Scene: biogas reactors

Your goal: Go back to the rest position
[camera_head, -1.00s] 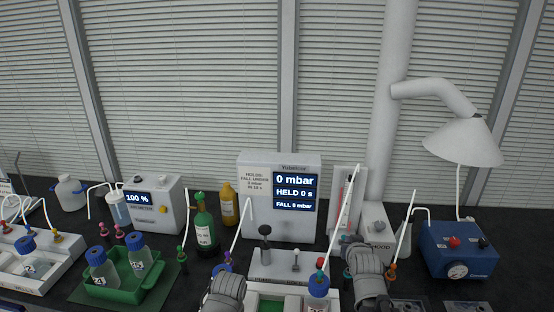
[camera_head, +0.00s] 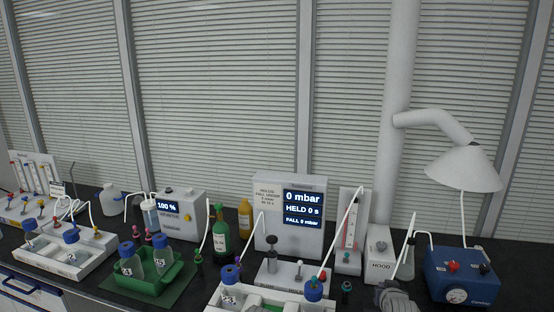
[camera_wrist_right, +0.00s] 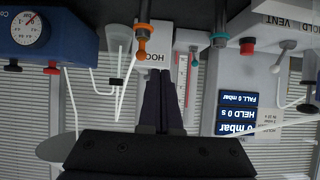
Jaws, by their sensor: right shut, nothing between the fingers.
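My right gripper shows at the bottom edge of the head view as a grey wrist part (camera_head: 396,298), in front of the white hood box (camera_head: 378,252) and left of the blue gauge box (camera_head: 460,276). Its fingertips are not clear there. In the right wrist view, which is upside down, the dark fingers of the right gripper (camera_wrist_right: 161,76) are together with nothing between them. They point toward the hood box and flow tube and touch nothing that I can see. My left gripper is not in view.
A white reactor tray with a blue-capped bottle (camera_head: 313,291) stands at the bottom centre. Behind it is the pressure display box (camera_head: 290,215). A green tray (camera_head: 150,283) with bottles and a white bath (camera_head: 65,262) are at left. A lamp-like extraction hood (camera_head: 455,168) hangs at right.

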